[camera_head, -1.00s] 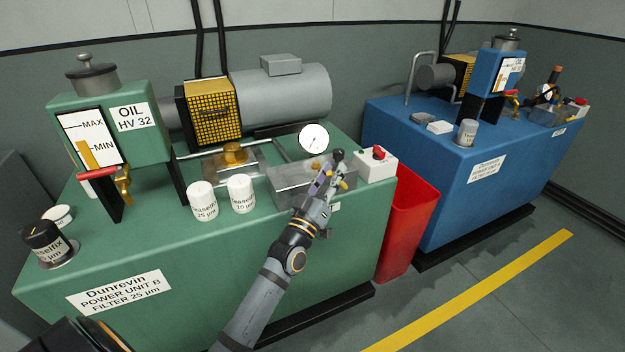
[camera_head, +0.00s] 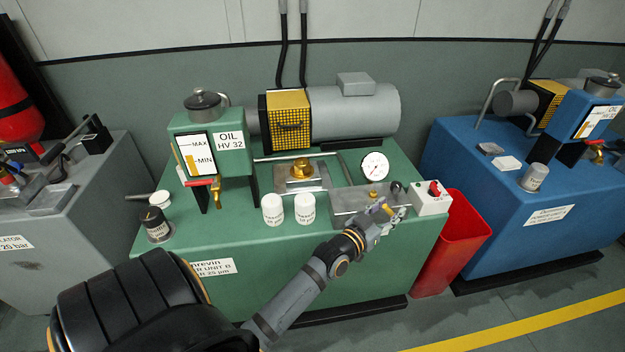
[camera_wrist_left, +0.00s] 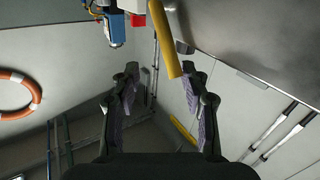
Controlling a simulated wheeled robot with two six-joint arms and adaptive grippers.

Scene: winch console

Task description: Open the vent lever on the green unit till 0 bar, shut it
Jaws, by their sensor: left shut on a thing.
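The green unit (camera_head: 290,248) stands in the middle of the head view. A grey valve block (camera_head: 345,204) is at its right front, with a round white gauge (camera_head: 375,166) behind it. The gauge's reading is too small to tell. My left gripper (camera_head: 388,212) is at the block's right front, shut on the yellow vent lever (camera_wrist_left: 163,35). In the left wrist view the lever reaches in from the top between the fingers (camera_wrist_left: 160,70), close to the right one. The fingers largely hide the lever in the head view. My right gripper is out of view.
A white switch box (camera_head: 430,204) with a red knob sits just right of my gripper. A black ball knob (camera_head: 397,187) is behind it. Two white filter cans (camera_head: 288,209) stand left of the block. A red bin (camera_head: 455,245) separates the green and blue units (camera_head: 500,190).

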